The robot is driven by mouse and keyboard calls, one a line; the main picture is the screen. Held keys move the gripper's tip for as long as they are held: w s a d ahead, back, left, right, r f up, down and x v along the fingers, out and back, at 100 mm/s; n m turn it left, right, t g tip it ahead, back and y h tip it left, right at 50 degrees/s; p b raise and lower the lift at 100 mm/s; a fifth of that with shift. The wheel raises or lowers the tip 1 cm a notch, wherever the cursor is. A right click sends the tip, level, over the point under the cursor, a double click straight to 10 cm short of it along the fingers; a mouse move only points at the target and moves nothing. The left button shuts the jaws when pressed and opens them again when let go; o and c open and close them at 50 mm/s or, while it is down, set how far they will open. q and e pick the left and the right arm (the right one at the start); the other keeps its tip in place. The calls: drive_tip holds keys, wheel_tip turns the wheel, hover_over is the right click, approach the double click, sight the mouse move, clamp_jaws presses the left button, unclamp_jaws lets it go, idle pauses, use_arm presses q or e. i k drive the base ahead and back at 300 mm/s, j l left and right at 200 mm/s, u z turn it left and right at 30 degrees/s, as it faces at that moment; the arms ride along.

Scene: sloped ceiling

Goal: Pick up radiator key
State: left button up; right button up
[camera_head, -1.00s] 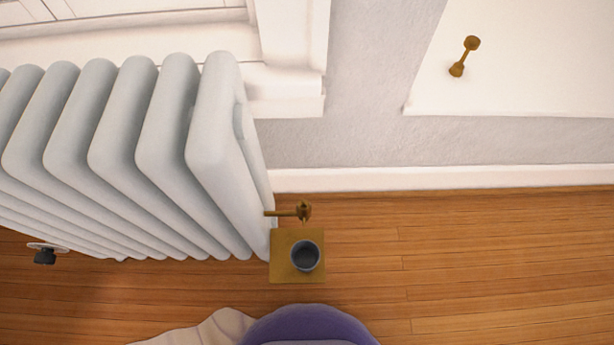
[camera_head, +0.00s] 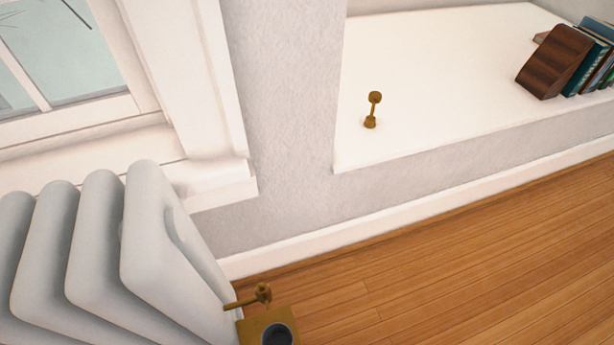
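The radiator key (camera_head: 372,110) is a small brass-coloured piece with a thin stem and a thicker knob at each end. It stands upright or nearly so on a white ledge (camera_head: 440,75), near the ledge's left end. Nothing touches it. Neither of my grippers shows in the head view.
A white ribbed radiator (camera_head: 165,260) fills the lower left. A brass valve (camera_head: 262,294) sticks out beside it, above a brown board with a dark cup (camera_head: 277,335). Books (camera_head: 590,60) and a brown wooden block (camera_head: 553,62) stand at the ledge's right. Wooden floor (camera_head: 450,265) is clear at right.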

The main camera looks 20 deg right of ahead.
sight(375, 97)
drive_tip(key=i+l, duration=0.1)
drive_tip(key=l, duration=0.3)
drive_tip(key=i+l, duration=0.1)
drive_tip(key=l, duration=0.35)
drive_tip(key=i+l, duration=0.15)
drive_tip(key=l, duration=0.25)
drive_tip(key=i+l, duration=0.1)
drive_tip(key=l, duration=0.3)
